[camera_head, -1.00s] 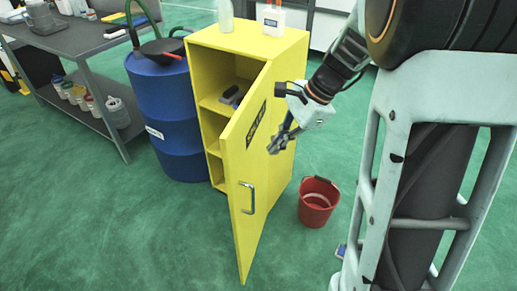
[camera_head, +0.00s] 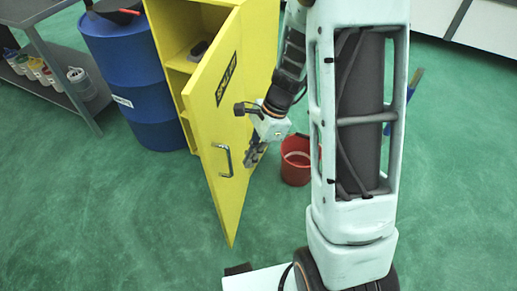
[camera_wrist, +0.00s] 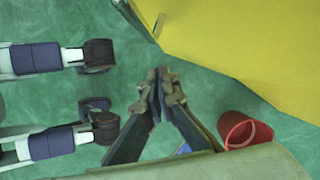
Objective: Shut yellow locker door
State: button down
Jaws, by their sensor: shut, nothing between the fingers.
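The yellow locker (camera_head: 262,40) stands with its door (camera_head: 228,125) swung wide open toward the front, a bar handle (camera_head: 223,160) on the door's outer face. Inside, a small dark item lies on a shelf. My gripper (camera_head: 250,163) is to the right of the door's outer face, at about handle height, pointing down. In the wrist view my gripper (camera_wrist: 160,75) is shut and empty, with the yellow door (camera_wrist: 240,40) beyond and to the right. The handle (camera_wrist: 159,24) shows at the door's edge there. The fingers look apart from the door, though the gap is hard to judge.
A red bucket (camera_head: 297,168) stands on the floor right of the locker, close behind my gripper; it also shows in the wrist view (camera_wrist: 240,130). A blue drum (camera_head: 135,75) stands left of the locker. The green floor in front is clear.

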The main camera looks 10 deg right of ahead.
jog(key=shift+s+a+r, duration=0.1)
jog(key=shift+s+a, duration=0.05)
jog(key=shift+a, duration=0.6)
jog(key=shift+s+a+r, duration=0.1)
jog(key=shift+a, duration=0.65)
